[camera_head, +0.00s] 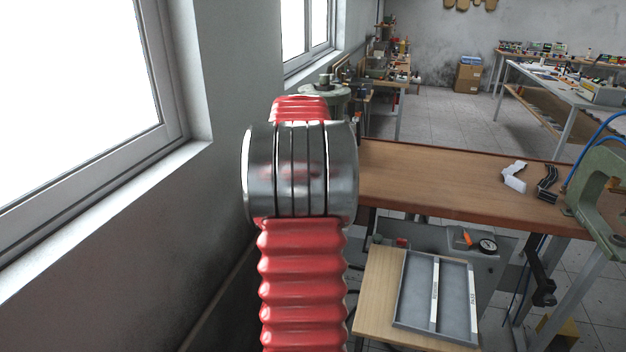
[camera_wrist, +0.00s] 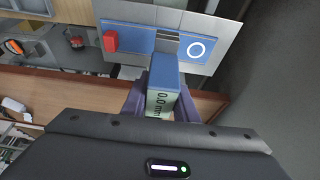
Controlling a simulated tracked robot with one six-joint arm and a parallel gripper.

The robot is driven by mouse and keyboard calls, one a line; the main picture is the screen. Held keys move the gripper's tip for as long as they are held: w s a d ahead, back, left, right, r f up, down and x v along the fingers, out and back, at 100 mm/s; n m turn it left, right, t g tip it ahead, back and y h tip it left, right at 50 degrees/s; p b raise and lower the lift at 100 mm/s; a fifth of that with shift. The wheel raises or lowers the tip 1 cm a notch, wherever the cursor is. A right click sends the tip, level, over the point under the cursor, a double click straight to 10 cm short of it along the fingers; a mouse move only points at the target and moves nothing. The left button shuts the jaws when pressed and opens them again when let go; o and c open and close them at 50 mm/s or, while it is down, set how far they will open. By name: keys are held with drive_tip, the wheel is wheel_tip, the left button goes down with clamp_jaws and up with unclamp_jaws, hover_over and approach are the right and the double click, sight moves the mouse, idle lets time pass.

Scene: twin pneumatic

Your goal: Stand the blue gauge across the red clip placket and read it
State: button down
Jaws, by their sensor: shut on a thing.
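In the wrist view my gripper (camera_wrist: 161,100) is shut on the blue gauge (camera_wrist: 167,72), with one dark finger on each side. The gauge has a pale display that reads 0.0 mm. Beyond its far end is a grey metal plate (camera_wrist: 222,28) bearing blue panels. A red block (camera_wrist: 110,40) sits on the left panel, and a white ring (camera_wrist: 196,49) marks the right one. A narrow grey strip (camera_wrist: 167,42) lies between the panels. I cannot tell whether the gauge touches the plate, or whether the red block belongs to the red clip placket.
In the head view a wooden bench (camera_head: 430,180) runs across, with a white part (camera_head: 513,177) and a black part (camera_head: 547,183) on it. A green machine frame (camera_head: 597,190) stands at the right. A grey two-slot tray (camera_head: 402,285) lies on a lower board.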

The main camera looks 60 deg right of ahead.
drive_tip(key=shift+f, duration=1.75)
drive_tip(key=shift+f, duration=0.5)
idle(0.4)
drive_tip(key=c, duration=1.3)
unclamp_jaws()
drive_tip(key=shift+c, duration=0.2)
drive_tip(key=w+v, duration=0.1)
drive_tip(key=v, duration=1.2)
drive_tip(key=shift+s+a+r, duration=0.15)
drive_tip(key=shift+s+r, duration=0.25)
drive_tip(key=shift+s, duration=0.05)
